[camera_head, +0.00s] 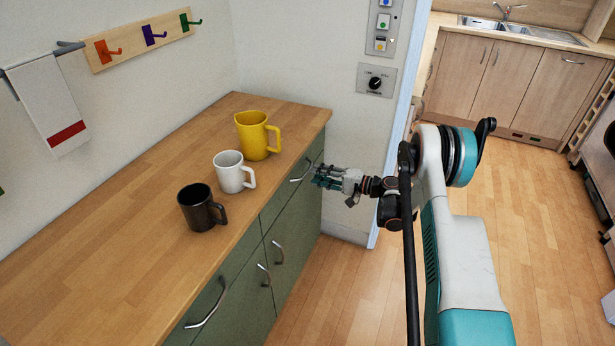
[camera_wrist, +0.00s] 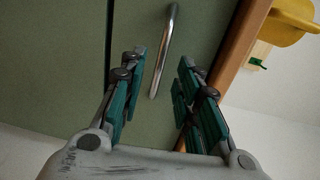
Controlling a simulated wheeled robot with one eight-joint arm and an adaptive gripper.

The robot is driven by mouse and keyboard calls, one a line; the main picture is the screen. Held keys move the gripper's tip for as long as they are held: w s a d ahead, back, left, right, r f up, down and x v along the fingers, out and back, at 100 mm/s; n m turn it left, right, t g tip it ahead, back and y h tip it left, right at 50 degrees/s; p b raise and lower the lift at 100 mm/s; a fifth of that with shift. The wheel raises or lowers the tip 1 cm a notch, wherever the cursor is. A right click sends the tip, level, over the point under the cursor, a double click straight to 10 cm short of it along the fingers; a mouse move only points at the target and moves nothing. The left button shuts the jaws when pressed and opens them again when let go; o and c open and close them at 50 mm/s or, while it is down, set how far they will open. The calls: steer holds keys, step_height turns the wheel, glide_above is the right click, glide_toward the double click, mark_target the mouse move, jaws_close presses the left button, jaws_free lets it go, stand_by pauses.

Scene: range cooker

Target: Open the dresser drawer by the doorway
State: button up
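The green dresser drawer nearest the doorway (camera_head: 278,201) looks shut, its front flush below the wooden top. Its curved metal handle (camera_head: 300,173) is at the upper right of the dresser front. My gripper (camera_head: 322,178) is just to the right of this handle. In the wrist view the handle (camera_wrist: 168,45) runs up between the fingertips of my gripper (camera_wrist: 163,72). The fingers are spread on both sides of it, with visible gaps. I cannot tell how far the fingertips are from the drawer front.
The dresser top (camera_head: 130,215) holds a black mug (camera_head: 196,208), a white mug (camera_head: 229,174) and a yellow mug (camera_head: 252,137). More handles are lower on the front, including a drawer handle (camera_head: 208,305). The door frame (camera_head: 395,130) is behind my gripper. Wooden floor (camera_head: 335,290) is clear.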

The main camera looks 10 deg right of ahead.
mark_target(307, 173)
steer(key=b+x, duration=0.1)
steer(key=x, duration=0.4)
jaws_close()
